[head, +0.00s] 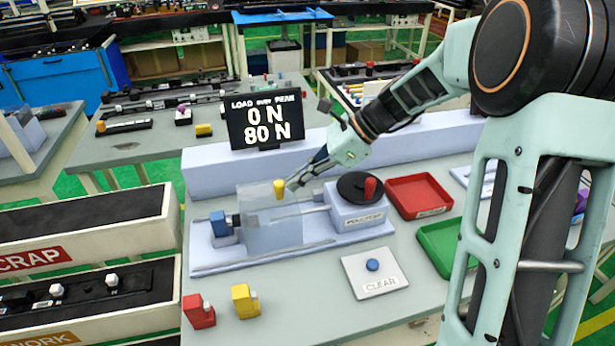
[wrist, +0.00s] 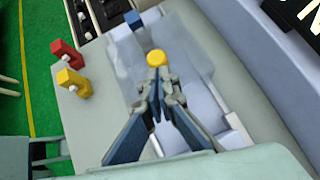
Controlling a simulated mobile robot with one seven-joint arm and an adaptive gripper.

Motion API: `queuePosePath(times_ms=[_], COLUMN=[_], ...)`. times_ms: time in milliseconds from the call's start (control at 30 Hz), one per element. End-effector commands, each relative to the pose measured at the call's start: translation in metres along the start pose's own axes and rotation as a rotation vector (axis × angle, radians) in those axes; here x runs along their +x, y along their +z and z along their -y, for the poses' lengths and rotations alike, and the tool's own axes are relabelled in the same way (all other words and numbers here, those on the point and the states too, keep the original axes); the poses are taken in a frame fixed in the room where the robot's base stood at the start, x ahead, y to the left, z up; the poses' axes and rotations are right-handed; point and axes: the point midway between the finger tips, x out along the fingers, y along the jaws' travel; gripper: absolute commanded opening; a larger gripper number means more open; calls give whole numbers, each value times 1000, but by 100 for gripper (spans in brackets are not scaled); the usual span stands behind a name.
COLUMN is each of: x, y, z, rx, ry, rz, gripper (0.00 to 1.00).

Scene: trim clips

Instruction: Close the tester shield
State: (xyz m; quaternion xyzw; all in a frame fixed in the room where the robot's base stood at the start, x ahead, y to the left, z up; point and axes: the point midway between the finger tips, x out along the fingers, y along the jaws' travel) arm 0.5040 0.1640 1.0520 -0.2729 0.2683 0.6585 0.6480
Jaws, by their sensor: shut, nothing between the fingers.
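The tester shield (head: 266,222) is a clear panel with a yellow knob (head: 279,189) at its top. It stands on the tester's pale base, in front of the blue block (head: 220,226) and the rod. My gripper (head: 291,184) is at the right of the yellow knob, with its fingers together and nothing between them. In the wrist view the shut fingertips (wrist: 159,78) are just below the yellow knob (wrist: 156,58), and the clear shield (wrist: 130,72) lies around it. I cannot tell whether the fingertips touch the knob.
A display (head: 265,119) reading 0 N and 80 N stands behind the tester. A grey block with a black wheel and red knob (head: 370,187) is right of the shield. Red (head: 420,194) and green (head: 440,246) trays and a CLEAR button (head: 372,265) are on the bench.

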Motion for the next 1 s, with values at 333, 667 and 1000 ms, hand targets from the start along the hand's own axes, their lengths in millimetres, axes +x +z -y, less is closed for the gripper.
queuePosePath(times_ms=[333,667,1000], x=[65,79,77], y=[68,80,80], z=[-27,-32,-31], rx=[-5,-2,-3], ry=[5,4,7], rz=[2,4,6], gripper=[0,0,0])
